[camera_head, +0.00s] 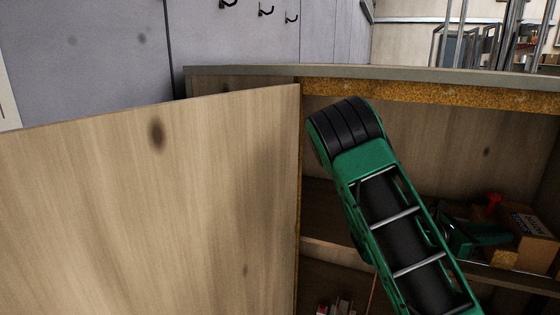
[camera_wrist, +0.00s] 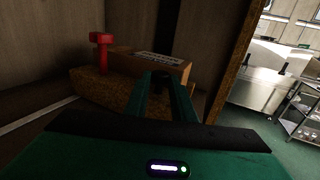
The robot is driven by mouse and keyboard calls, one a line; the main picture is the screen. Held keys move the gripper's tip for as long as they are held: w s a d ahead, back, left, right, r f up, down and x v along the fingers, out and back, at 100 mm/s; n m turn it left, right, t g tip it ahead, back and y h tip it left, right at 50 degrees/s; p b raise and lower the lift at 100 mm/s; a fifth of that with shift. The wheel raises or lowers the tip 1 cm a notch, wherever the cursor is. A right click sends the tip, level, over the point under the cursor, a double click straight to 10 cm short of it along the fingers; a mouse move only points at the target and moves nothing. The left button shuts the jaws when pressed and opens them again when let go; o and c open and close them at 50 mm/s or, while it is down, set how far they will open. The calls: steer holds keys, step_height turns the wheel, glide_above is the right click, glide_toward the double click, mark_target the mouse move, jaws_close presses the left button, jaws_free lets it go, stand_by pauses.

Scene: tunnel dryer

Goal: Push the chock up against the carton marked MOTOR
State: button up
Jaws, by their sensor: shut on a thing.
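The speckled tan block (camera_wrist: 105,90), which I take for the chock, lies on the shelf in the wrist view. A small patch of it shows in the head view (camera_head: 503,258). The brown carton (camera_wrist: 178,66) with a white label sits just behind it. Any gap between block and carton cannot be made out.
A red T-shaped piece (camera_wrist: 102,52) stands up at the block's left; whether it is joined to it is unclear. A wooden door (camera_head: 200,200) stands beside the cabinet opening. The cabinet top (camera_head: 400,74) lies above my arm. Small items (camera_head: 337,307) sit lower down.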

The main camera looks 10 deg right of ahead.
steer(key=shift+s+d, duration=0.35)
steer(key=shift+d, duration=0.4)
steer(key=o, duration=0.7)
steer(key=shift+r, duration=0.1)
steer(key=shift+r, duration=2.4)
